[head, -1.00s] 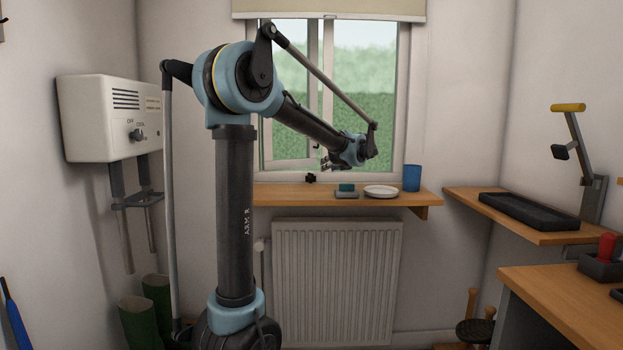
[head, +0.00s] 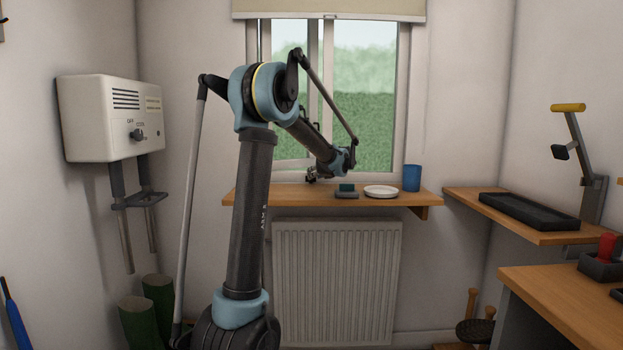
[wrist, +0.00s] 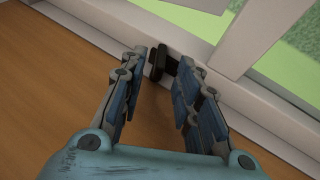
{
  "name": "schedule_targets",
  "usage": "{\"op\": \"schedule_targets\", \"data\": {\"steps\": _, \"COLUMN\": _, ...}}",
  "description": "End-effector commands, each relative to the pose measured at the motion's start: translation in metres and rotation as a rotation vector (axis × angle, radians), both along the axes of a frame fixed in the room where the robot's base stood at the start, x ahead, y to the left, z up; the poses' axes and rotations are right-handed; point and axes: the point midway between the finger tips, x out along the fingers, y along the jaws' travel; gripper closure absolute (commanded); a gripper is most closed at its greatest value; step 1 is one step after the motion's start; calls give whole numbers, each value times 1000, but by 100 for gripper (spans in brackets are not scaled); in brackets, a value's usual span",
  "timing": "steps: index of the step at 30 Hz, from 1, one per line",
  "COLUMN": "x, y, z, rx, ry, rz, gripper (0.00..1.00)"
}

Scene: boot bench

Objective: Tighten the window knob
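The window knob (wrist: 157,63) is a small black piece at the foot of the white window frame, just above the wooden sill. In the wrist view my gripper (wrist: 160,66) is open, its two blue-padded fingers apart on either side of the knob. The knob shows between and slightly beyond the fingertips; I cannot tell whether either finger touches it. In the head view my gripper (head: 312,174) is low at the window's bottom edge, and it hides most of the knob. The window (head: 358,110) has a pane on the right and a sash on the left.
A radiator (head: 338,270) stands below. A heater box (head: 110,118) hangs on the left wall.

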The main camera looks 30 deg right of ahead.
Motion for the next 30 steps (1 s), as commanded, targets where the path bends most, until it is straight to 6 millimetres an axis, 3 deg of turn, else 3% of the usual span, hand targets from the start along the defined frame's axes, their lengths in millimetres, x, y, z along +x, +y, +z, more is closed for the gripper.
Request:
{"op": "schedule_targets", "data": {"steps": 7, "x": 25, "y": -3, "z": -10, "rx": -1, "ry": -1, "rz": 1, "gripper": 70}}
{"op": "schedule_targets", "data": {"steps": 19, "x": 30, "y": -4, "z": -13, "rx": 0, "ry": -1, "rz": 0, "gripper": 70}}
{"op": "schedule_targets", "data": {"steps": 23, "x": 30, "y": -4, "z": -12, "rx": 0, "ry": -1, "rz": 0, "gripper": 99}}
{"op": "schedule_targets", "data": {"steps": 30, "x": 30, "y": -3, "z": -13, "rx": 0, "ry": 0, "rz": -7, "gripper": 100}}
